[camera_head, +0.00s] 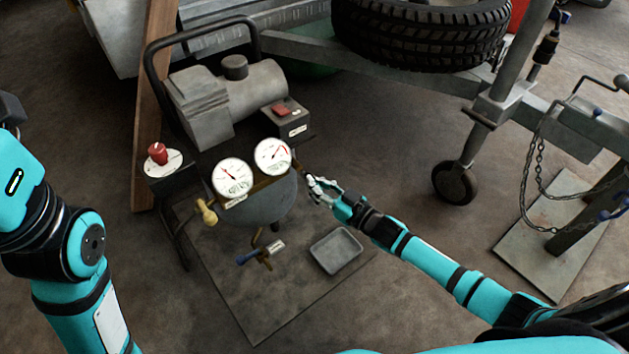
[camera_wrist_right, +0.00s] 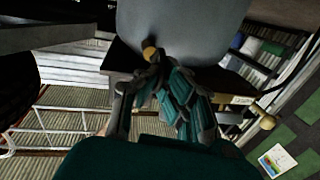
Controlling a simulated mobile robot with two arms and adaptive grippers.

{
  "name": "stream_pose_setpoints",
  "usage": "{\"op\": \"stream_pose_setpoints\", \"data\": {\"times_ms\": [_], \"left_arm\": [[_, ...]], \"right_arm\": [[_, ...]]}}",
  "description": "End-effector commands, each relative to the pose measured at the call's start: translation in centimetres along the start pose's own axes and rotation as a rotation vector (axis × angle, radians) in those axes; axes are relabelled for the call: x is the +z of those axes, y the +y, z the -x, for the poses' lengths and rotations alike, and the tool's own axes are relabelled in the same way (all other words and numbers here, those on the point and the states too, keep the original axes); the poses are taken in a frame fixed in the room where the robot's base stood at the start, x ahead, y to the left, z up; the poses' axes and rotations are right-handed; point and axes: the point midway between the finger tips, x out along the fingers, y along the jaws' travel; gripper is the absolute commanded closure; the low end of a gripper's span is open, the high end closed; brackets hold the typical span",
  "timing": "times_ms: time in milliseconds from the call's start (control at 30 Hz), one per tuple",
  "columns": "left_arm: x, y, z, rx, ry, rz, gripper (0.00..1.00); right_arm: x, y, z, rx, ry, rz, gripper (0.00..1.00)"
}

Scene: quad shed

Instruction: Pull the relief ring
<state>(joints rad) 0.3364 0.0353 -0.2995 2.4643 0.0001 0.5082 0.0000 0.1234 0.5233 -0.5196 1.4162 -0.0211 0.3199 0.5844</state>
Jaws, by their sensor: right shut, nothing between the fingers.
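The compressor's grey tank (camera_head: 262,208) stands left of centre in the head view, with two round gauges above it. My right gripper (camera_head: 311,184) is at the tank's right end, its fingers shut. In the right wrist view, the right gripper (camera_wrist_right: 152,62) is close to a small brass fitting (camera_wrist_right: 149,45) at the grey tank (camera_wrist_right: 185,22). I cannot tell whether the fingers touch it. The relief ring itself is not clearly visible; it may be hidden by the fingers. My left arm shows at the left edge of the head view, its gripper outside the picture.
The compressor carries a red knob (camera_head: 157,152), a red switch (camera_head: 281,111) and a brass fitting (camera_head: 206,211). A blue-handled valve (camera_head: 247,256) is below the tank. A grey tray (camera_head: 336,250) lies on the floor. A trailer frame with a tyre (camera_head: 425,35) stands behind.

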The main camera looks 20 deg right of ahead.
Motion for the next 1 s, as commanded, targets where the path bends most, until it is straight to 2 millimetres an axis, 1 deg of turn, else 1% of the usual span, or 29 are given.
{"op": "stream_pose_setpoints", "data": {"times_ms": [100, 300, 333, 567, 667, 767, 867, 1000], "left_arm": [[0.0, 0.0, 0.0, 0.0, 0.001, 0.0, 0.6], [0.0, 0.0, 0.0, 0.001, 0.0, 0.0, 0.6], [0.0, 0.0, 0.0, 0.001, 0.0, 0.0, 0.6], [-0.1, 0.0, -0.1, 0.0, 0.002, 0.001, 0.6], [-0.1, 0.0, -0.1, -0.001, 0.005, 0.0, 0.6], [-0.1, 0.0, -0.1, 0.0, 0.004, 0.0, 0.6], [-0.1, 0.0, -0.1, 0.0, 0.003, 0.0, 0.6], [-0.1, 0.0, -0.1, 0.0, 0.003, 0.0, 0.6]], "right_arm": [[0.2, 0.0, 0.2, 0.0, -0.002, -0.002, 0.99], [0.1, 0.0, 0.2, -0.001, -0.002, -0.001, 0.73], [0.1, 0.0, 0.1, -0.001, -0.001, -0.001, 0.7], [0.1, 0.0, 0.1, -0.001, -0.001, 0.0, 0.7], [0.2, 0.0, 0.6, -0.001, -0.002, 0.0, 0.7], [0.2, 0.0, 1.8, 0.0, -0.003, -0.001, 0.7], [0.3, 0.0, 3.8, 0.0, -0.006, 0.0, 0.7], [0.3, 0.0, 6.9, -0.001, -0.005, -0.001, 0.7]]}}
